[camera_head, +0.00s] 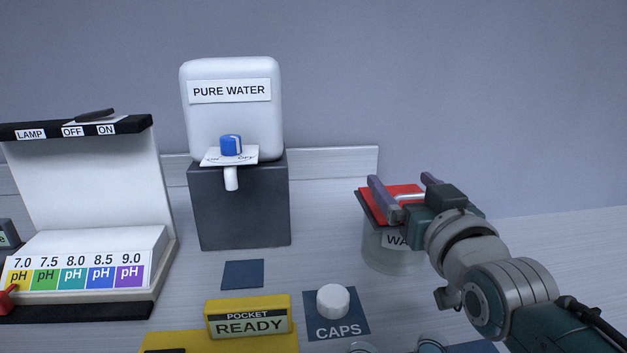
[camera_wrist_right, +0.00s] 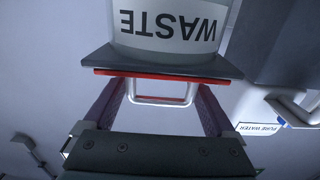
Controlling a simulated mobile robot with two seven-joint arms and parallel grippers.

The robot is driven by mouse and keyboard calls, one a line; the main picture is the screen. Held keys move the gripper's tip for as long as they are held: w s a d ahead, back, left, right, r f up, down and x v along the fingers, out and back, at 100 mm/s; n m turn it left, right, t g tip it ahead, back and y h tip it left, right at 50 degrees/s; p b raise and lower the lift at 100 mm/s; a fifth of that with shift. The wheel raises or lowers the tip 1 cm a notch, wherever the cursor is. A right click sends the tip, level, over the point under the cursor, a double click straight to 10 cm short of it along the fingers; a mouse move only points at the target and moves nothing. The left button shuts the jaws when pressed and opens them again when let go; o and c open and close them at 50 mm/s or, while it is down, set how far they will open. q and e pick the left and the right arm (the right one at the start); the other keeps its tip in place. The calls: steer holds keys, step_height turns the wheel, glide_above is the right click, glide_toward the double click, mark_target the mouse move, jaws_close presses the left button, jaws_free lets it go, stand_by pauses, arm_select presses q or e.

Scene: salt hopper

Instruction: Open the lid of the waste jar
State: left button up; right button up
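The waste jar (camera_head: 392,250) is a clear container with a white label, standing at the right of the table. Its red lid (camera_head: 403,191) lies flat over a dark rim and looks closed. In the right wrist view the jar appears upside down, with its WASTE label (camera_wrist_right: 172,25), the lid's red edge (camera_wrist_right: 160,74) and a pale handle (camera_wrist_right: 162,101). My right gripper (camera_head: 405,183) is open at the lid, its purple fingers apart. The handle lies between the fingers; whether they touch it, I cannot tell. My left gripper is out of view.
The pure water tank (camera_head: 231,120) stands on a dark block left of the jar. A white cap (camera_head: 333,301) and the yellow READY device (camera_head: 248,316) lie in front. The pH lamp stand (camera_head: 85,205) is at the far left.

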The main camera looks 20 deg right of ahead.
jaws_close()
stand_by(0.5)
